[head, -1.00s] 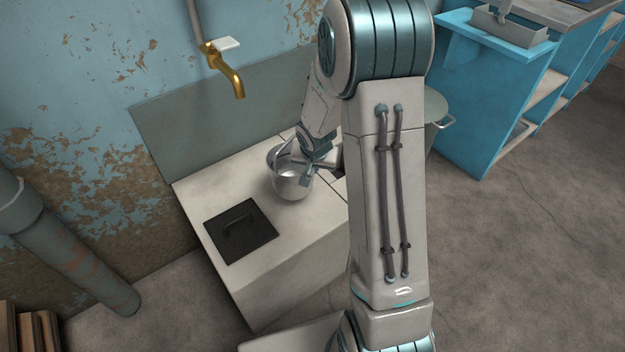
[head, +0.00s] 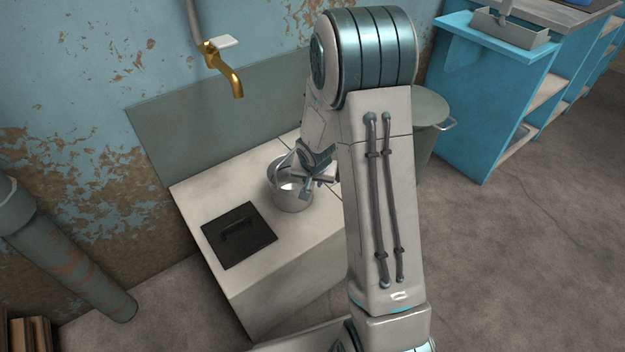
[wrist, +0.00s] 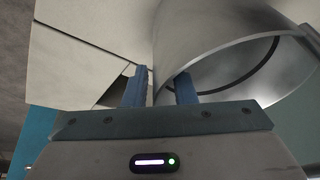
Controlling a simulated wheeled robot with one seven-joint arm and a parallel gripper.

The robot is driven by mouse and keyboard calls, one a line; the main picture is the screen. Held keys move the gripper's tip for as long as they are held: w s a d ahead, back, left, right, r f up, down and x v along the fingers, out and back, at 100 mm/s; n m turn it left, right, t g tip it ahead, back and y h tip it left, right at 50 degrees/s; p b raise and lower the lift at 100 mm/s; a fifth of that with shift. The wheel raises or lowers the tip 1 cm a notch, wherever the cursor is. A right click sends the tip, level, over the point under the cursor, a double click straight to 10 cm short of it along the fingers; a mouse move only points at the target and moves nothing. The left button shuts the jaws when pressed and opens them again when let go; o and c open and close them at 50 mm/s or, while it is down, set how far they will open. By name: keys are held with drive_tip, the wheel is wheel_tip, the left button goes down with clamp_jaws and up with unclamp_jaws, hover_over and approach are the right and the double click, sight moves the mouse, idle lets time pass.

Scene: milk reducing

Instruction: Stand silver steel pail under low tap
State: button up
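The silver steel pail (head: 290,199) is upright at the counter, behind the black lid, with its bail handle raised. I cannot tell whether its base touches the top. My gripper (head: 306,188) is at the pail's right rim. In the wrist view, the two blue fingers (wrist: 161,88) straddle the pail (wrist: 205,45) wall, one on each side, and appear shut on it. The low brass tap (head: 228,78) is on the wall, with its spout up and to the left of the pail in the head view.
The pale counter (head: 190,200) carries a black lid (head: 238,235) at its front left. A grey backsplash (head: 200,125) stands behind it. A large metal bin (head: 428,115) and blue shelving (head: 475,120) are to the right. A thick pipe (head: 65,255) leans at the left.

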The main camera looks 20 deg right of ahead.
drive_tip(key=p+v, duration=0.5)
drive_tip(key=v, duration=0.7)
drive_tip(key=s+a+r+n+g, duration=0.1)
drive_tip(key=s+a+r+n, duration=0.1)
drive_tip(key=s+r, duration=0.35)
drive_tip(key=s+a+r+n+g+y, duration=0.1)
drive_tip(key=s+r+n, duration=0.1)
drive_tip(key=s, duration=0.6)
drive_tip(key=s+a+r+n+g, duration=0.1)
drive_tip(key=s+a+r+n, duration=0.1)
drive_tip(key=s+r, duration=0.35)
wheel_tip(320, 180, up, 29)
drive_tip(key=s+t+p, duration=0.1)
drive_tip(key=p, duration=2.6)
drive_tip(key=shift+s+d+m+t, duration=0.2)
drive_tip(key=shift+s+m+t, duration=0.1)
drive_tip(key=shift+s, duration=0.05)
drive_tip(key=shift+p, duration=0.3)
clamp_jaws()
drive_tip(key=shift+a, duration=0.1)
